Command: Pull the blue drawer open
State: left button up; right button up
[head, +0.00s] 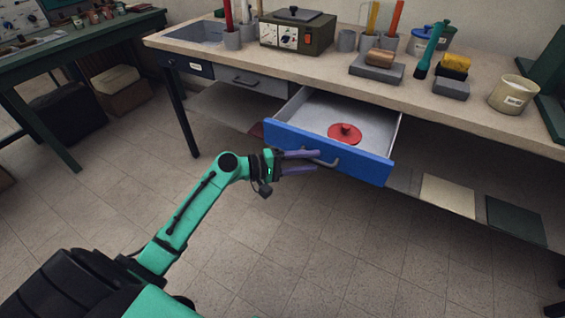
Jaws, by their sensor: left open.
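The blue drawer (362,164) stands pulled out from under the workbench, with its grey inside showing. A round red object with a knob (344,133) lies in the drawer. A curved metal handle (325,161) is on the drawer's blue front. My left gripper (317,161) is at the left part of that front, with its two purple fingers open and pointing right, one above and one below the handle's left part. I cannot tell whether the fingers touch the handle. My right gripper is not in view.
The workbench top (300,62) holds a control box (297,33), pots with tools, blocks and a cream tub (511,94). A closed grey drawer (250,80) is left of the blue one. A lower shelf (215,104) runs beneath. The tiled floor in front is clear.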

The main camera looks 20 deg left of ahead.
pick_arm(q)
jog(key=v, duration=1.2)
jog(key=shift+s+a+b, duration=0.25)
jog(key=shift+b, duration=0.1)
